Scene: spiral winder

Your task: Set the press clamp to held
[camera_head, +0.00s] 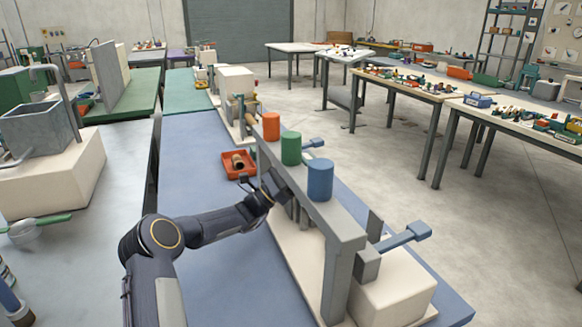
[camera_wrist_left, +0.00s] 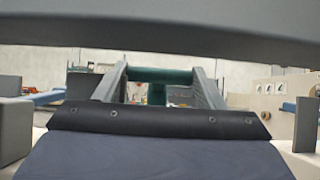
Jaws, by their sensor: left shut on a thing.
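A grey beam frame (camera_head: 345,225) stands on the blue bench, with an orange, a green (camera_head: 291,150) and a blue cylinder (camera_head: 320,180) on top. My left gripper (camera_head: 270,188) reaches in from the left, under the beam; its fingertips are mostly hidden there. In the left wrist view its two grey fingers are shut on a dark green T-shaped handle (camera_wrist_left: 158,75), with the crossbar between the fingertips and a stem below. I cannot tell which part is the press clamp or how it is set. My right gripper is not in view.
A blue-ended lever (camera_head: 405,237) sticks out at the right of the machine, near a cream block (camera_head: 395,292). A red tray (camera_head: 238,165) with a brownish part lies behind my left arm. The blue bench (camera_head: 195,185) left of the machine has free room.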

